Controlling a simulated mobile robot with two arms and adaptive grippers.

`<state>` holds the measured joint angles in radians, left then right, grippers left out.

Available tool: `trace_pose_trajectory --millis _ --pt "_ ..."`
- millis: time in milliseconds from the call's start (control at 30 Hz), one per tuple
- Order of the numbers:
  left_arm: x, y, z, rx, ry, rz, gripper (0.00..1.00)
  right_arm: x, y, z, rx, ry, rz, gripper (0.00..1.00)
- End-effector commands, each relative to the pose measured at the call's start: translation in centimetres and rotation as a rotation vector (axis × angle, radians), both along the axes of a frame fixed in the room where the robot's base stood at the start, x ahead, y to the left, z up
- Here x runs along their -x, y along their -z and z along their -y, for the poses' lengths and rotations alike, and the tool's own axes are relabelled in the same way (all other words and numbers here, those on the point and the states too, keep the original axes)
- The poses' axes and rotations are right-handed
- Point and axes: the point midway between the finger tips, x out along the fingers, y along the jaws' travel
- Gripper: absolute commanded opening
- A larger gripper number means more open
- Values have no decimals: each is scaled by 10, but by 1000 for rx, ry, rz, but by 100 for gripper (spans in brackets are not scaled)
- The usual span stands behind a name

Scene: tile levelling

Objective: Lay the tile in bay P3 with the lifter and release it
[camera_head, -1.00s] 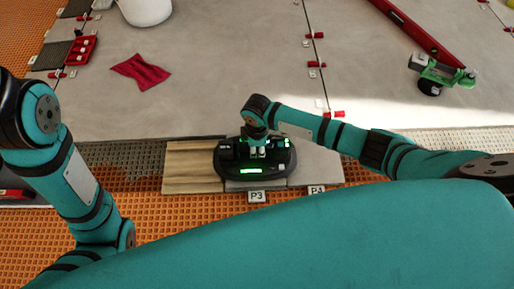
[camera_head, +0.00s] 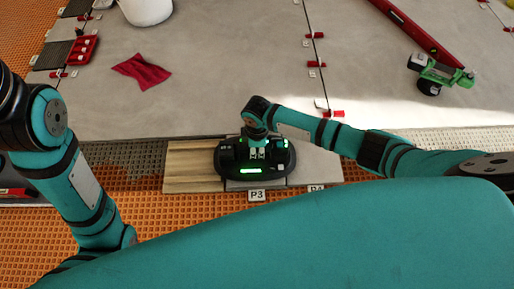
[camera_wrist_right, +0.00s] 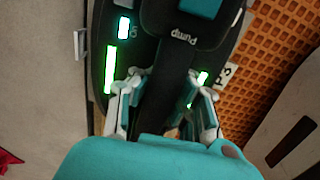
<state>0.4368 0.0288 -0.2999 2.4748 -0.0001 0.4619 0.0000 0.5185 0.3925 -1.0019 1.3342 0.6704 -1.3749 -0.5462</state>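The black lifter (camera_head: 224,165) with lit green displays stands over bay P3, behind the P3 sign (camera_head: 257,196). A strip of a grey tile (camera_head: 240,186) shows under its front edge; most of it is hidden. My right gripper (camera_head: 257,154) is down at the lifter's middle. In the right wrist view its fingers (camera_wrist_right: 165,105) stand apart on both sides of the lifter's dark handle (camera_wrist_right: 172,75), near the "Pump" label, with a gap visible beside it. My left arm is at the left; its gripper is not in view.
A wood-look tile (camera_head: 193,178) lies left of the lifter and a light tile (camera_head: 318,165) lies right of it. Large grey tiles (camera_head: 210,50) fill the back, with a red cloth (camera_head: 141,71), a white bucket (camera_head: 147,10) and a green tool (camera_head: 438,74). Orange matting (camera_head: 175,217) lies in front.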

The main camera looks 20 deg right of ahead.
Motion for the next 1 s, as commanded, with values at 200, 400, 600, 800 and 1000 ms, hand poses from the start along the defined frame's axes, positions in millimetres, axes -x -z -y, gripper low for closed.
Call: trace_pose_trajectory --millis 200,400,600,800,1000 --pt "-6 5 0 1 1 -30 40 -2 -2 -1 -4 0 5 0" --pt "-7 5 0 3 2 -30 40 -2 -2 -1 -3 0 5 0" --pt "-6 4 0 4 2 -25 40 -2 0 -1 -3 1 5 0" --pt "-4 2 0 4 2 -15 40 -2 2 -1 -3 1 5 0" --pt "-4 2 0 2 1 -16 40 -2 4 -1 -3 1 5 0"
